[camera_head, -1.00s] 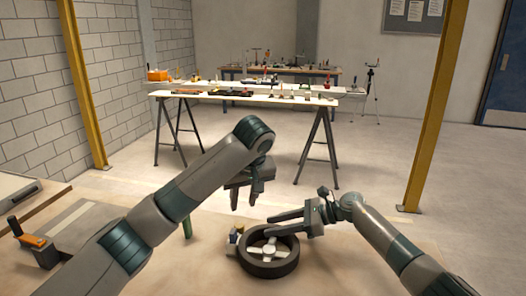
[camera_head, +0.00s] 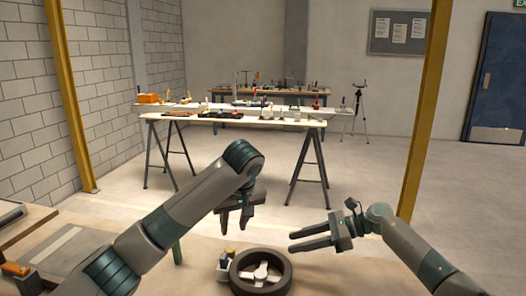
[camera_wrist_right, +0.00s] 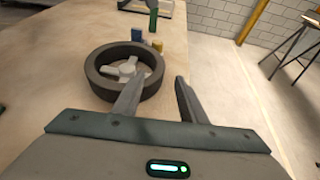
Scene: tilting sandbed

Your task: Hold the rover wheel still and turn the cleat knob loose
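The rover wheel, a dark ring (camera_head: 286,274) with a pale spoked hub (camera_head: 262,272), lies flat on the sandy bed. It also shows in the right wrist view (camera_wrist_right: 97,84), ahead and left of the fingers. My right gripper (camera_head: 294,243) is open and empty, right of and above the wheel, apart from it; its spread fingers (camera_wrist_right: 158,86) show nothing between them. My left gripper (camera_head: 235,226) points down above and behind the wheel, fingers apart and empty. A small blue part (camera_wrist_right: 137,34) and a yellow part (camera_wrist_right: 157,45) stand beside the wheel; I cannot tell which is the cleat knob.
An orange handle (camera_head: 15,269) is at the bed's left edge. The sand (camera_head: 340,272) right of the wheel is clear. A yellow column (camera_head: 425,120) and a trestle table (camera_head: 235,120) stand beyond.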

